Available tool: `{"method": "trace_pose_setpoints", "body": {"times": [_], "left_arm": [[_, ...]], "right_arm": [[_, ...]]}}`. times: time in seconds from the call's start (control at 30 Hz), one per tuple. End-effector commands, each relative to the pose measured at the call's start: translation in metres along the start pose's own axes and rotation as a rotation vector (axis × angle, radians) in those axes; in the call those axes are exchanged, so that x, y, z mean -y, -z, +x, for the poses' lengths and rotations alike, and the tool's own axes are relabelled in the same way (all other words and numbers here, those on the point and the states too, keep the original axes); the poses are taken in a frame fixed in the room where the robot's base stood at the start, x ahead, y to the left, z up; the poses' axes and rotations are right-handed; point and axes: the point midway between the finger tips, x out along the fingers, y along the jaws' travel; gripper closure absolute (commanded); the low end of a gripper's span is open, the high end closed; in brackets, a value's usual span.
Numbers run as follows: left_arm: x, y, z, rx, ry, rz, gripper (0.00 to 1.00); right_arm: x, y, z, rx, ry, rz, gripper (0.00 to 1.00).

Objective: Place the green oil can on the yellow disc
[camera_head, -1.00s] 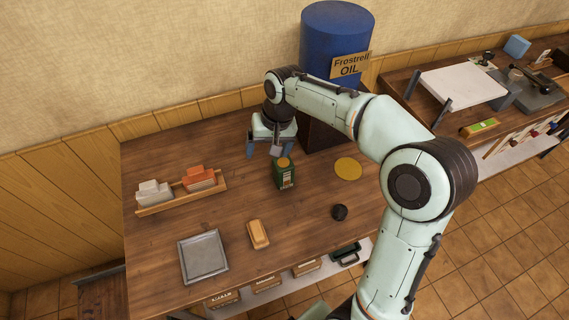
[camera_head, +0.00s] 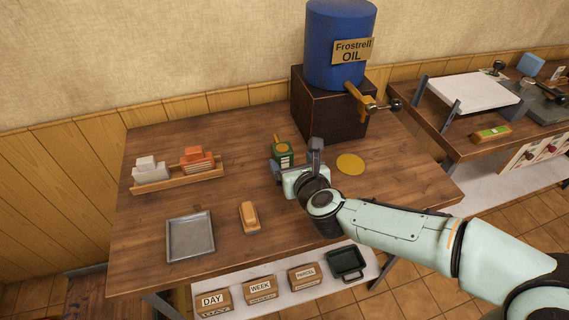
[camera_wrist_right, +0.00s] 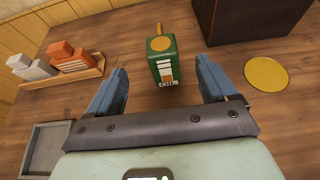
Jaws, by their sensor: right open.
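The green oil can (camera_head: 283,151) stands upright on the wooden table, left of the yellow disc (camera_head: 351,164). In the right wrist view, the oil can (camera_wrist_right: 163,62) shows its labelled side and brown top, and the disc (camera_wrist_right: 266,73) lies flat and empty to its right. My right gripper (camera_head: 293,160) is open and empty on the near side of the can. In the right wrist view, its two blue fingers (camera_wrist_right: 160,75) point toward the can, which appears between and just beyond the tips. My left gripper is not in view.
A blue oil drum (camera_head: 335,50) with a tap stands on a dark box (camera_head: 325,108) behind the disc. A wooden rack (camera_head: 180,174) of grey and orange blocks, a grey tray (camera_head: 190,237) and a tan block (camera_head: 249,216) sit to the left.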

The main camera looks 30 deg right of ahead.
Motion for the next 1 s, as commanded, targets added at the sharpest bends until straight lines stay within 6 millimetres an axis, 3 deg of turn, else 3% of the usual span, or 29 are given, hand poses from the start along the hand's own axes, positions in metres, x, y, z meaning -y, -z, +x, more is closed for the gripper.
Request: {"method": "trace_pose_setpoints", "body": {"times": [0.2,0.47,0.7,1.0], "left_arm": [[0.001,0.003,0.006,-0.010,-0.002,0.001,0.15],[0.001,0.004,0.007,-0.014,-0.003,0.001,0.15],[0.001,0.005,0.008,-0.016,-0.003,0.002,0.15],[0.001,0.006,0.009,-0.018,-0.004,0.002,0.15]], "right_arm": [[-0.001,0.001,0.043,-0.002,0.000,-0.004,0.15],[0.000,0.001,0.063,-0.001,-0.001,-0.005,0.15],[0.001,0.001,0.099,0.000,-0.002,-0.006,0.15],[0.001,0.000,0.109,0.001,-0.003,-0.004,0.15]]}}
